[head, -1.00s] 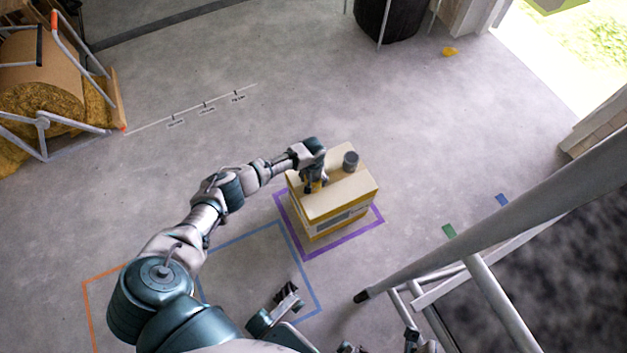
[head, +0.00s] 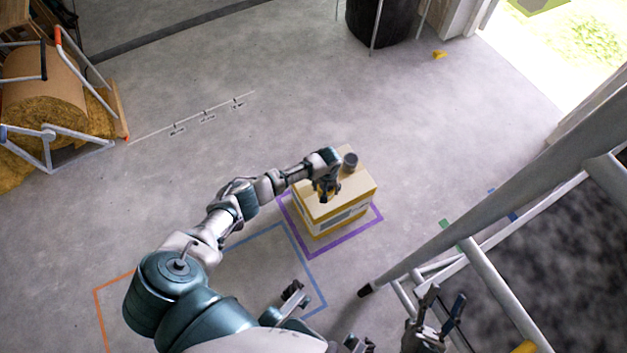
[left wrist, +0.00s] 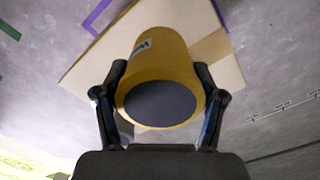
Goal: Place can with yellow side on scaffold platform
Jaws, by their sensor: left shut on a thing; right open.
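A can with a yellow side and dark grey end (left wrist: 160,60) is between the fingers of my left gripper (left wrist: 160,108), which is shut on it. In the head view the left gripper (head: 327,193) is over the front part of a cardboard box and mostly hides this can. My right gripper (head: 440,315) is open and empty at the lower right, near the scaffold. The scaffold's grey tubes (head: 500,205) cross the right side. A dark speckled surface (head: 530,270) shows between them; I cannot tell if it is the platform.
The cardboard box (head: 340,213) stands inside a purple floor outline (head: 313,257). Blue and orange outlines lie nearer. A roll of yellow insulation (head: 45,85) and metal frames stand at the far left. A black bin (head: 383,18) stands at the back. The middle floor is clear.

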